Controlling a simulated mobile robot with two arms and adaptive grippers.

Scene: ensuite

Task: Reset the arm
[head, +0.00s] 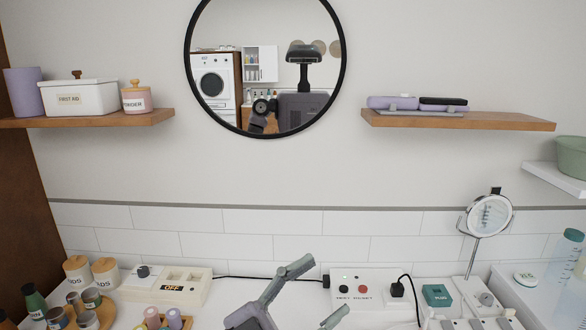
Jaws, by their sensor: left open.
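My left gripper (325,287) is at the bottom centre of the head view, over the white counter. Its two grey fingers are spread wide and nothing is between them. One finger points up and to the right; the other is low, near the bottom edge. The rest of my left arm is mostly below the picture. My right gripper is not in view.
A white switch box (357,289) with a black plug stands right of the gripper. Jars and bottles (78,297) crowd the left, beside an OFF panel (172,288). A small mirror (490,215) stands right. Wooden shelves (460,121) and a round mirror (345,66) are above.

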